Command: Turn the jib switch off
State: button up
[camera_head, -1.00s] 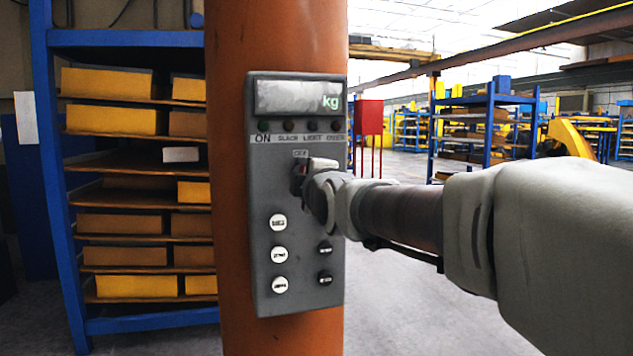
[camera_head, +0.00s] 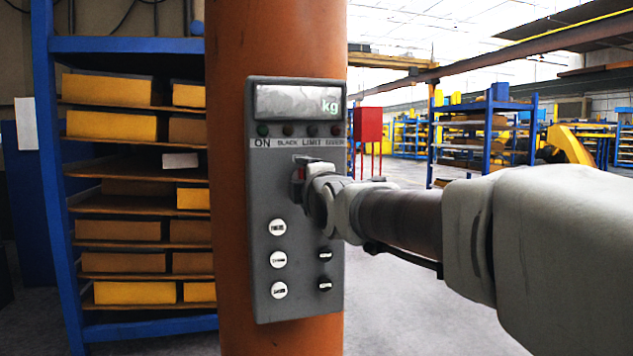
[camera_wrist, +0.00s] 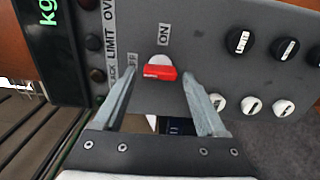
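The jib switch is a red lever (camera_wrist: 160,73) on a pale round base on the grey control panel (camera_wrist: 210,60). An ON label (camera_wrist: 163,34) is near it, and another label is partly behind a finger. My gripper (camera_wrist: 159,76) is open, with one finger on each side of the red lever. I cannot tell whether either finger touches it.
The panel is mounted on an orange column (camera_head: 225,180). It has a kg display (camera_head: 297,101), a row of lights, and white (camera_head: 279,260) and black (camera_head: 325,254) knobs. A blue shelf (camera_head: 60,180) with yellow boxes stands at left. Floor at right is open.

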jog(key=shift+o, duration=0.3)
jog(key=p+v, duration=0.2)
jog(key=v, duration=1.5)
jog(key=shift+s, duration=0.2)
jog(key=s+d+f+m+g+h, duration=0.2)
jog(key=d+f+m, duration=0.2)
jog(key=f+m, duration=0.15)
jog(key=s+d+f+m+g+h, duration=0.25)
jog(key=d+f+m, duration=0.2)
jog(key=f, duration=0.25)
jog(key=s+d+f+m+g, duration=0.4)
jog(key=s+f+m+g, duration=0.4)
jog(key=s+f+m, duration=0.45)
notch_tip(320, 180, up, 21)
jog(key=w+n+p, duration=0.1)
jog(key=p, duration=2)
jog(key=shift+w+a+t+p, duration=0.15)
jog(key=shift+a+t+p, duration=0.05)
jog(key=shift+t+p, duration=0.15)
jog(key=shift+r+h, duration=0.1)
jog(key=shift+h, duration=0.15)
